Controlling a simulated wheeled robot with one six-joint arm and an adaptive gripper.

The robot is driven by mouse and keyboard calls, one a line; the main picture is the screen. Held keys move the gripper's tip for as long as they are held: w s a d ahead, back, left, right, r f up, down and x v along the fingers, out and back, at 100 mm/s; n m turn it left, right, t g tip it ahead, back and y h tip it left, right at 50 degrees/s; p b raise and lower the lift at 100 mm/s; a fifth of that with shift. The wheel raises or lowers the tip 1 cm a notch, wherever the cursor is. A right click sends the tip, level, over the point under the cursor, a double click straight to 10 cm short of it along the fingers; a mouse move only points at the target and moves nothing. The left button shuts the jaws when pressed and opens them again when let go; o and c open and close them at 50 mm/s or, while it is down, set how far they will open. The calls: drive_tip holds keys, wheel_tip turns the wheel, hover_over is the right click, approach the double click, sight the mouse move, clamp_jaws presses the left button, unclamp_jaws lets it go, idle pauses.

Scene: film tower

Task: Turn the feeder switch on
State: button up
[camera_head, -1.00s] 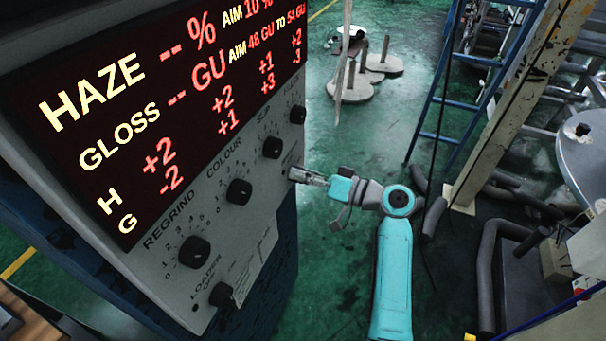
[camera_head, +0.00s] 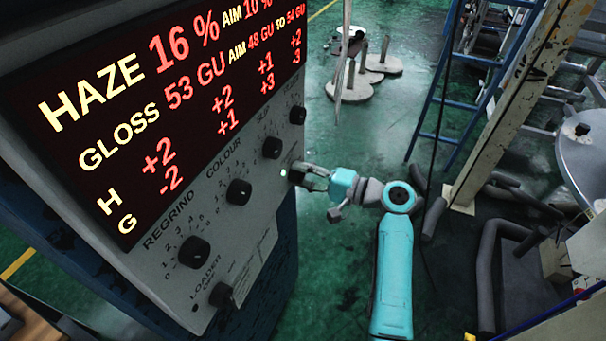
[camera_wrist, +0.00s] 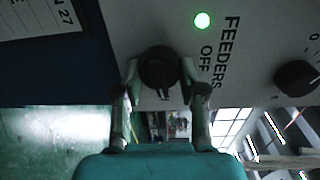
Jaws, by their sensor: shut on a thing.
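The feeder switch (camera_wrist: 159,66) is a round black knob on the grey panel in the wrist view. Beside it are the words FEEDERS and OFF, and a round lamp (camera_wrist: 202,20) lit green. My gripper (camera_wrist: 160,78) has one finger on each side of the knob and is shut on it. In the head view my gripper (camera_head: 304,175) reaches the right end of the panel, and its fingers hide most of the switch there. The display (camera_head: 150,100) reads haze 16 % and gloss 53 GU.
Other black knobs, such as the regrind knob (camera_head: 194,251) and the colour knob (camera_head: 239,191), sit along the same panel. Another knob (camera_wrist: 296,78) is close on the right in the wrist view. A blue ladder (camera_head: 440,100) stands behind my arm. Green floor lies open between.

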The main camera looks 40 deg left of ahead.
drive_tip(key=shift+m, duration=0.8)
drive_tip(key=o, duration=1.1)
drive_tip(key=shift+o, duration=0.2)
drive_tip(key=v, duration=1.2)
drive_tip(key=shift+w+f, duration=0.1)
